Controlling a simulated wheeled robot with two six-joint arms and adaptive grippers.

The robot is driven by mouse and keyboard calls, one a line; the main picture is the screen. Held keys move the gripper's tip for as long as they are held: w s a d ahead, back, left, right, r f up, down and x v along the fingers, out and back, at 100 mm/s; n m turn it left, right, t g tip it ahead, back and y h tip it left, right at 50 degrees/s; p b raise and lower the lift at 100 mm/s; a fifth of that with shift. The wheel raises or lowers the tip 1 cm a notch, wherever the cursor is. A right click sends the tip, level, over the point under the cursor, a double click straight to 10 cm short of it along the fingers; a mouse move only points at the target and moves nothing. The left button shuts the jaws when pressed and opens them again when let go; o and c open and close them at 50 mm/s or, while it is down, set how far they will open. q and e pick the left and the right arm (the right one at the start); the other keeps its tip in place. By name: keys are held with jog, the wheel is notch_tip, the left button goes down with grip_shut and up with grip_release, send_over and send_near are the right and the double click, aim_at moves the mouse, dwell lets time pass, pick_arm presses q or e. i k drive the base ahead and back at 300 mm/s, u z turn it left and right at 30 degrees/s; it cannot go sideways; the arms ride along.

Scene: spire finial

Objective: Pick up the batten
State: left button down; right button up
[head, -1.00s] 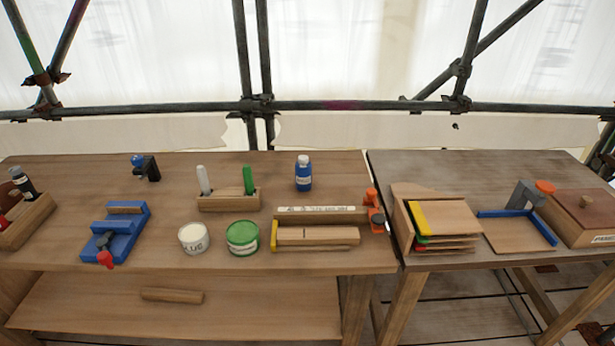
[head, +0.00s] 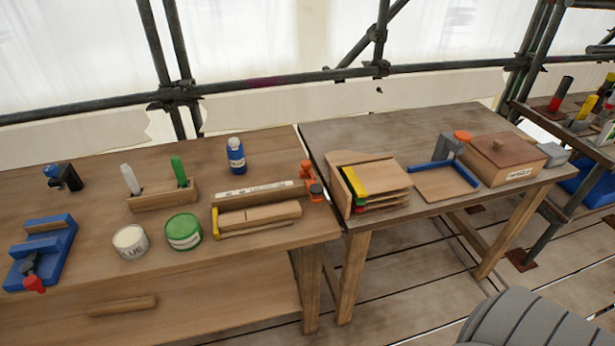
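A light wooden strip (head: 262,216), which may be the batten, lies in a wooden holder with a yellow end piece (head: 215,223) near the front right of the left bench. A labelled wooden bar (head: 255,191) runs along its back. I cannot tell for certain which piece is the batten. Neither of my grippers is in view.
The left bench (head: 95,170) also holds a glue pot (head: 130,242), a green tin (head: 184,233), a blue bottle (head: 236,157) and a blue vise (head: 42,250). The right bench (head: 420,125) holds a board rack (head: 365,183) and a lidded box (head: 503,160). A grey ribbed object (head: 545,322) stands lower right.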

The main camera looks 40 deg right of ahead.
aim_at(250, 218)
jog(key=k, duration=0.5)
jog(key=z, duration=1.35)
jog(key=i, duration=0.8)
jog(key=u, duration=1.95)
